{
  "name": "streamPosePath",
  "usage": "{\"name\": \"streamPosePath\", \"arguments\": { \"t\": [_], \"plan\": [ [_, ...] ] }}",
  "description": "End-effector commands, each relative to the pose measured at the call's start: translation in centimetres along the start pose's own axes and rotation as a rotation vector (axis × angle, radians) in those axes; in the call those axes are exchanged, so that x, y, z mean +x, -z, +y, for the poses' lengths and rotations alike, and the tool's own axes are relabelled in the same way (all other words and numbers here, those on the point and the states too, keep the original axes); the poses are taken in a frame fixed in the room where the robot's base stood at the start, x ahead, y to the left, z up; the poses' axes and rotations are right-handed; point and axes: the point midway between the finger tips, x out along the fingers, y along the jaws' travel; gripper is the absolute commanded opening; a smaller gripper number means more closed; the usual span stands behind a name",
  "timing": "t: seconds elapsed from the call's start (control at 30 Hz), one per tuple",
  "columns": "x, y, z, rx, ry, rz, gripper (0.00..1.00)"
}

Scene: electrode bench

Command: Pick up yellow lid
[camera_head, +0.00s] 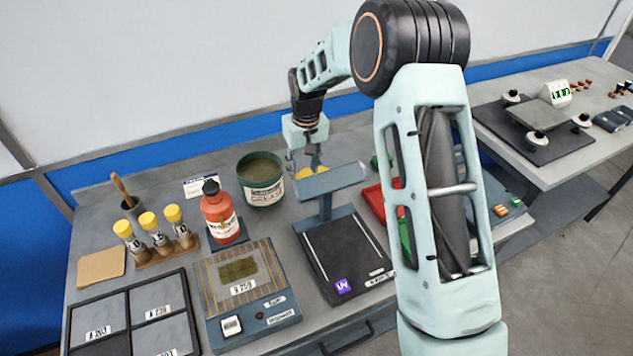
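A yellow lid (304,173) lies on the bench at the back, right of the green grease can. It is partly hidden behind the grey-blue head of a stand and by my gripper. My gripper (303,160) points down just above the lid, at its back side. The fingers are small and partly overlapped by the stand, so I cannot tell how far apart they are or whether they touch the lid. The grease can (264,190) is open on top, with dark contents showing.
The stand (334,180) rises close in front of the lid. A red bottle (220,216) and several yellow-capped vials (160,232) are at left. A device with a sample plate (247,300) and a tray (72,330) are in front. A red bin (373,200) is right, partly behind my arm.

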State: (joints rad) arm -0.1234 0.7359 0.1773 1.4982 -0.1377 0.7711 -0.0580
Motion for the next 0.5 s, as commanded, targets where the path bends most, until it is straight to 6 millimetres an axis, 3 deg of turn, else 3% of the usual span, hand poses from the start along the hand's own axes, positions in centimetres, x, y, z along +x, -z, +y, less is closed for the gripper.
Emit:
{"name": "streamPosePath", "arguments": {
  "t": [0.3, 0.5],
  "plan": [
    [3.9, 0.2, -0.1, -0.001, 0.0, -0.002, 0.38],
    [5.2, 0.3, -0.1, 0.0, -0.001, 0.001, 0.38]
  ]
}}
